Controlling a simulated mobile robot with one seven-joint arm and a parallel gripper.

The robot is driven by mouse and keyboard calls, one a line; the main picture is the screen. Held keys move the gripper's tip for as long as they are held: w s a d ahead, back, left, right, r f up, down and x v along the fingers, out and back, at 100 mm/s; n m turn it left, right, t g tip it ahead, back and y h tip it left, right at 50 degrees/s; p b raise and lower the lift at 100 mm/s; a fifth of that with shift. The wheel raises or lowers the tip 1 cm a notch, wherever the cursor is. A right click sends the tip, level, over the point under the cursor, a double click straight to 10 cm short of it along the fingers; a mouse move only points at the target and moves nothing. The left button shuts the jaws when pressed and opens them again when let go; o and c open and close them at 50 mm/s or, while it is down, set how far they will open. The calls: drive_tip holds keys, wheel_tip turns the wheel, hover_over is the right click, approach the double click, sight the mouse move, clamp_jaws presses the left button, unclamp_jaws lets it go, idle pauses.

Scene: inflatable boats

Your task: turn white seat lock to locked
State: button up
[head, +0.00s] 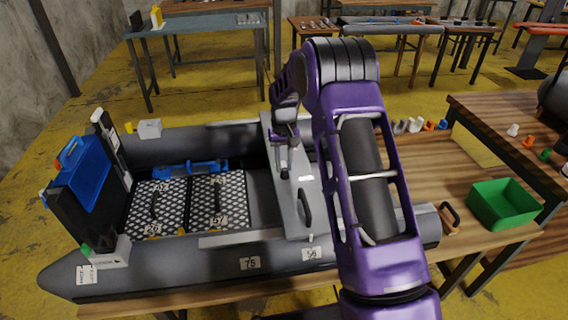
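A grey inflatable boat (190,285) rests on a wooden table. A light grey seat plank (292,215) lies across it, with a black handle (305,207) on top. A small white piece (311,238) sits at the plank's near end; it may be the white seat lock, but it is too small to tell its turn position. My gripper (284,168) points down over the middle of the plank, apart from that white piece. My purple arm hides part of the boat behind it. The fingers are too small and dark to tell whether they are open or hold something.
Patterned floor panels (155,205) lie left of the plank. A blue motor-like block (82,165) stands at the boat's left end. A green bin (502,203) and several small coloured parts (414,125) are on the table at right.

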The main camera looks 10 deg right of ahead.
sight(284, 166)
drive_tip(key=shift+o, duration=1.4)
drive_tip(key=shift+r, duration=0.1)
wheel_tip(284, 166, up, 17)
drive_tip(key=p, duration=0.1)
drive_tip(key=shift+r+p, duration=0.15)
drive_tip(key=shift+p, duration=0.15)
